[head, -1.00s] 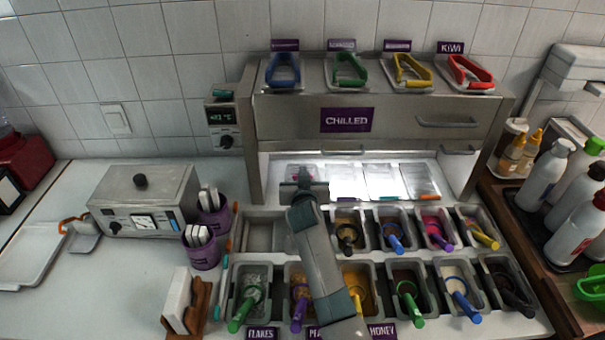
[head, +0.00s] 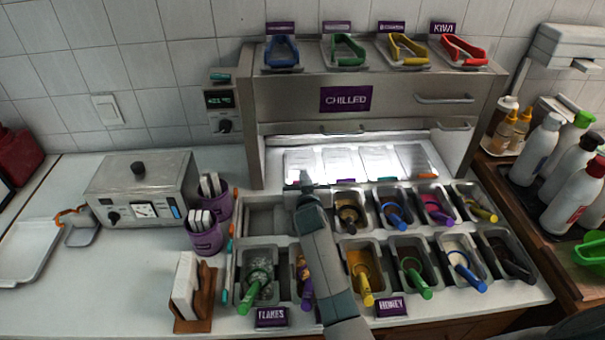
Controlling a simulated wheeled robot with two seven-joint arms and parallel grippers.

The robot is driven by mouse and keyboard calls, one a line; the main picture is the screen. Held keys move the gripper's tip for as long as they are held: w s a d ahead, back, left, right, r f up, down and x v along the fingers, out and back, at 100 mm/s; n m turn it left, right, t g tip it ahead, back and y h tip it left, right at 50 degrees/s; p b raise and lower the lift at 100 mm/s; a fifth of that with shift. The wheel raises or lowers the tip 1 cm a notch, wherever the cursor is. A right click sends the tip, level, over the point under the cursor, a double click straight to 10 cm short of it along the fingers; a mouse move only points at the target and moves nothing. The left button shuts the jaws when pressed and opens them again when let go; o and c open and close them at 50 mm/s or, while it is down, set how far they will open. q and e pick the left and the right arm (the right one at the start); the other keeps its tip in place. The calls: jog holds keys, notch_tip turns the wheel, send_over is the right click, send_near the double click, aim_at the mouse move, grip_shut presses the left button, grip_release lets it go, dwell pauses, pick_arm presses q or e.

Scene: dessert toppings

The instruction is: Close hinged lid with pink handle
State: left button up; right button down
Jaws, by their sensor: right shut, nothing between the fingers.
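I cannot make out a hinged lid with a pink handle. My right gripper (head: 306,180) is shut and empty. It is at the front of the lit opening under the chilled cabinet (head: 283,107), above the back edge of the topping pans. Its forearm hides part of the pans below. My left gripper is not in view.
Tongs with blue, green, yellow and red handles lie on top of the cabinet. A metal box (head: 140,190) and purple cups (head: 206,240) stand at left. White bottles (head: 538,150) stand at right. An empty pan (head: 268,218) is left of my arm.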

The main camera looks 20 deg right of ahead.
jog(key=shift+s+a+f, duration=0.1)
jog(key=shift+f, duration=0.2)
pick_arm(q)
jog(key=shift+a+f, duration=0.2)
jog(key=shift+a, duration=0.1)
pick_arm(e)
jog(key=shift+r, duration=0.15)
